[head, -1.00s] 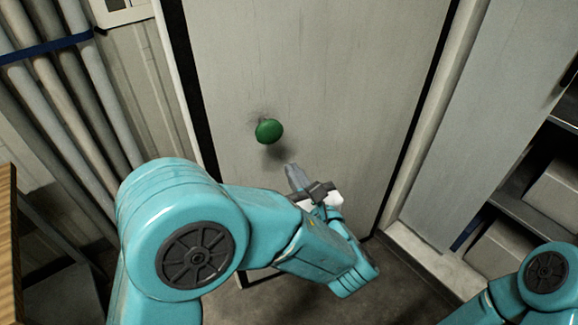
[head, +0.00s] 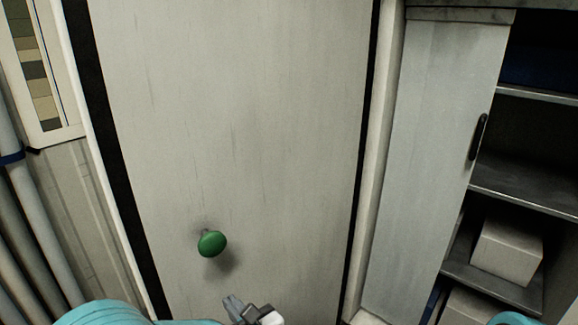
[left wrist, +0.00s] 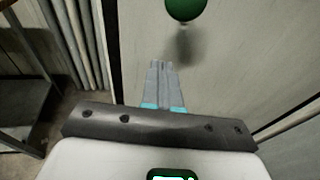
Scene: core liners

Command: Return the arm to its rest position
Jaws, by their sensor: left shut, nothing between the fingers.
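My left gripper (head: 234,303) shows at the bottom of the head view, below and a little right of a green round knob (head: 212,243) on a pale door (head: 250,130). Its fingers are together and hold nothing. In the left wrist view the closed fingers (left wrist: 162,68) point toward the door, with the knob (left wrist: 186,8) beyond their tips at the top edge. The fingers and knob are apart. Most of my left arm is below the head view. My right gripper is not in view; only a bit of teal arm shows at the bottom right.
A grey cabinet door (head: 425,150) with a dark handle stands right of the pale door, beside open shelves with pale boxes (head: 507,250). Pale pipes (head: 30,215) run down the left. A framed chart (head: 38,75) hangs at the upper left.

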